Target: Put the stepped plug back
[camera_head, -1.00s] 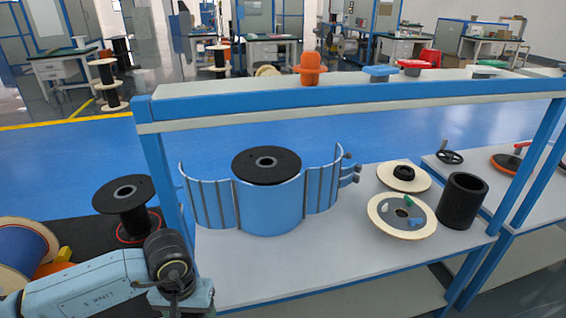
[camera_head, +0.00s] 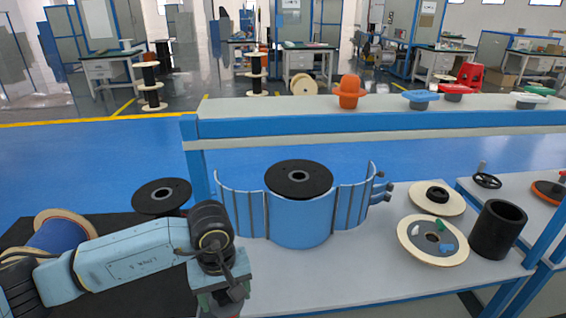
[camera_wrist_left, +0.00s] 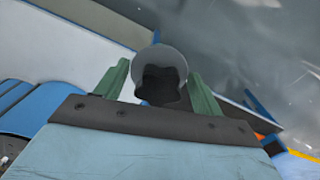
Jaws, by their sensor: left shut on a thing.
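My left gripper (camera_head: 218,296) points down at the lower left of the head view, in front of the shelf's near left corner. In the head view the held piece is mostly hidden by the gripper and the frame's bottom edge. My right gripper is in neither view.
An open blue curved holder (camera_head: 300,222) surrounds a black spool (camera_head: 299,178) on the grey shelf (camera_head: 370,285). An orange piece (camera_head: 348,92) tops the upper rail.

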